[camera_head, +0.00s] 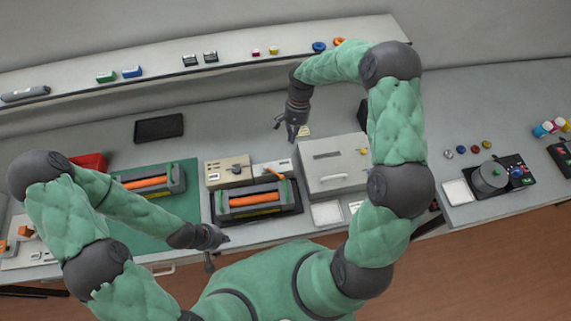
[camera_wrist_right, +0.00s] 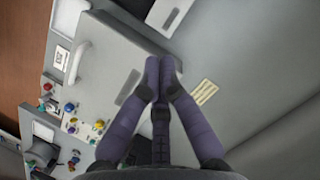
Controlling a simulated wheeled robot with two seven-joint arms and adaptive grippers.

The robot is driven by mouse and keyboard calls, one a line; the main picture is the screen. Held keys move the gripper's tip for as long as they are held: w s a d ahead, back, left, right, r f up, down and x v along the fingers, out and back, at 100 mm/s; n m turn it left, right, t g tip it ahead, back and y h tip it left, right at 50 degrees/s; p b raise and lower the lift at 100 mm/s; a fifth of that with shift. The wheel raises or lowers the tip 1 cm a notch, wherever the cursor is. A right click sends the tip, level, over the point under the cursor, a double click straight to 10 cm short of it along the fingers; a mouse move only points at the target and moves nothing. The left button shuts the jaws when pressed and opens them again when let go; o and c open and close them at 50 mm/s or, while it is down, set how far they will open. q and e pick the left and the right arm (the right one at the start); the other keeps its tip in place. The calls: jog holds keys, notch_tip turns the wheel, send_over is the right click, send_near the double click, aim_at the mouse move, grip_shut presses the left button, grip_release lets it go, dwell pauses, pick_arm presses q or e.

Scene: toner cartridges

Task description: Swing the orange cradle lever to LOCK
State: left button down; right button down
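Two cradle-like units with an orange bar and green end pieces show in the head view. One unit (camera_head: 176,180) lies on the green mat and the other (camera_head: 295,190) sits in a black tray right of it.
A light grey box (camera_head: 325,180) with a handle stands right of the tray unit. A beige box (camera_head: 225,172) with a small lever stands behind it. Orange parts (camera_head: 27,231) on a white panel show at the far left. A black tray (camera_head: 158,128) lies at the back.

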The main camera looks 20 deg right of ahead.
aim_at(274, 173)
pick_arm(q)
jog(key=shift+r, duration=0.3)
pick_arm(e)
jog(key=shift+m, duration=0.8)
jog(key=x, duration=1)
jog(key=shift+w+d+f, duration=0.1)
jog(key=shift+d+f, duration=0.05)
jog(key=shift+d, duration=0.1)
pick_arm(q)
jog(key=shift+r+p, duration=0.4)
jog(key=shift+p, duration=0.25)
pick_arm(e)
jog(key=shift+s+a+f, duration=0.15)
jog(key=shift+s+a, duration=0.55)
jog(key=shift+s+a+f, duration=0.15)
jog(key=shift+s+a, duration=0.5)
jog(key=shift+a, duration=0.05)
